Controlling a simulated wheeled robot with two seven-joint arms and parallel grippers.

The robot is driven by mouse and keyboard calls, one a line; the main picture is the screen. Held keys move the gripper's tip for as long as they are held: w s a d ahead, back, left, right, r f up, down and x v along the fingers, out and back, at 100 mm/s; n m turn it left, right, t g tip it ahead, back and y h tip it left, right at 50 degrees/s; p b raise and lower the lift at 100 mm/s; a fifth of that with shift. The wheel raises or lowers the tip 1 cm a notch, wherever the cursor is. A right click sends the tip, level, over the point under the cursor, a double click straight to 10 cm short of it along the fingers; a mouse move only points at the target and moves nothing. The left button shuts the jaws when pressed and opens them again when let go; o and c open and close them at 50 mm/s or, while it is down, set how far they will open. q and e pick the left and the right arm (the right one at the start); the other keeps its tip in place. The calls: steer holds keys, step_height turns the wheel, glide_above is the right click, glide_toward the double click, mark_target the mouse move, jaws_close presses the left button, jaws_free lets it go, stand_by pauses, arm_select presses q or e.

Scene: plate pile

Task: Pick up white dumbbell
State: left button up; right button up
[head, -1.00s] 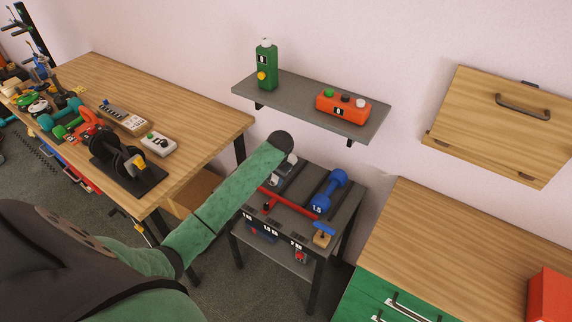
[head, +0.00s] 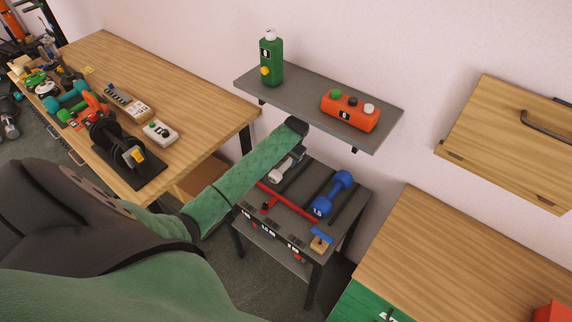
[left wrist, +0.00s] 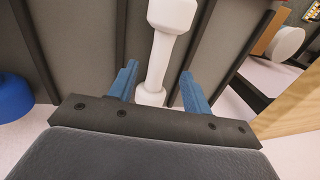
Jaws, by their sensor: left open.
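The white dumbbell (head: 276,176) lies on the top of a small dark rack (head: 301,196), partly hidden by my left arm in the head view. In the left wrist view the white dumbbell (left wrist: 172,13) runs up the picture, one end near the top and the other near the gripper base. My left gripper (left wrist: 158,72) is open, with its two blue fingers on either side of the dumbbell's handle. Gaps show between both fingers and the handle. My right gripper is not in view.
A blue dumbbell (head: 331,194) lies to the right on the same rack, with a red bar (head: 286,203) in front. A grey wall shelf (head: 389,122) above holds a green bottle (head: 271,62) and an orange box (head: 350,112). Wooden worktops (head: 205,92) stand either side.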

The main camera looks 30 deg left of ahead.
mark_target(286, 164)
arm_select(q)
steer(key=f+p, duration=0.2)
steer(key=shift+w+a+f, duration=0.2)
steer(key=shift+f, duration=0.2)
steer(key=shift+s+a+f, duration=0.15)
steer(key=shift+f, duration=0.7)
steer(key=shift+r, duration=0.1)
jaws_close()
